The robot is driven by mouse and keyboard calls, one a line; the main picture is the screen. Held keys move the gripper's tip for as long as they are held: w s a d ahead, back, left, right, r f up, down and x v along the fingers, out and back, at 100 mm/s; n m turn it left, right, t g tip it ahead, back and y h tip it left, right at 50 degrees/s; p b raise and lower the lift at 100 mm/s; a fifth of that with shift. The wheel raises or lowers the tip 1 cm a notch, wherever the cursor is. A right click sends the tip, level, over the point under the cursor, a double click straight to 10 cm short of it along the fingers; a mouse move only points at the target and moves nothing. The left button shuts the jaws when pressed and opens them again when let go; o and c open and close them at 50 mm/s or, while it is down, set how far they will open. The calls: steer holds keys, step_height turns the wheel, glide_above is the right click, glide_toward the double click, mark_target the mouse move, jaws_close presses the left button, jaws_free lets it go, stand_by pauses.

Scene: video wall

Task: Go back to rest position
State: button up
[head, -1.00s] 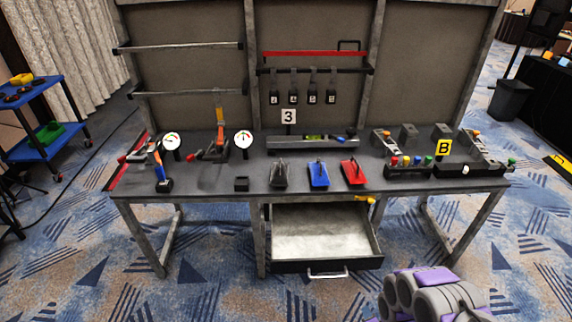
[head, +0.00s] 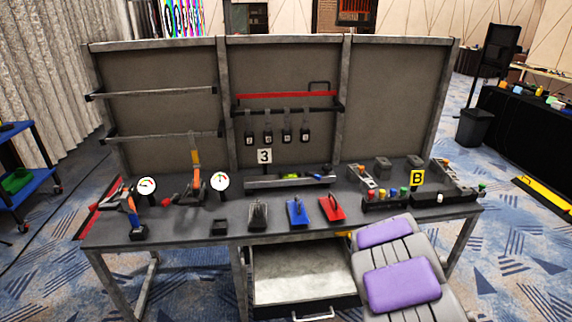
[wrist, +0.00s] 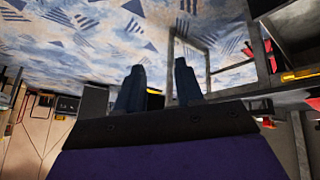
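My arm with its purple pads (head: 402,287) rises at the lower right of the head view. It covers part of the workbench (head: 190,220) front and the right side of the open drawer (head: 290,278). The gripper itself cannot be made out in the head view. In the wrist view my gripper (wrist: 158,85) shows two dark fingers standing apart. Only carpet and background show between them, so it is open and empty. The wrist picture looks upside down, with carpet at the top and a bench frame (wrist: 207,60) at the right.
The bench top holds a red block (head: 331,209), a blue block (head: 299,212), a grey block (head: 258,215), gauges (head: 220,182) and a yellow B sign (head: 417,179). A blue cart (head: 25,185) stands at the left, a black bin (head: 475,127) at the right.

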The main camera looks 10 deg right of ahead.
steer(key=s+a+r+n+g+y, duration=0.15)
steer(key=s+a+r, duration=0.25)
steer(key=a+r, duration=0.45)
steer(key=s+a+r+n+g+y, duration=0.2)
steer(key=s+a+r+n, duration=0.1)
steer(key=s+a+r, duration=0.5)
steer(key=s+a+r+n+g+y, duration=0.1)
steer(key=s+a+r+n, duration=0.3)
steer(key=s+a+r, duration=0.4)
steer(key=s+a+y, duration=0.1)
steer(key=s+a, duration=0.4)
steer(key=s, duration=0.2)
steer(key=shift+s+r+g, duration=0.15)
steer(key=shift+g, duration=0.2)
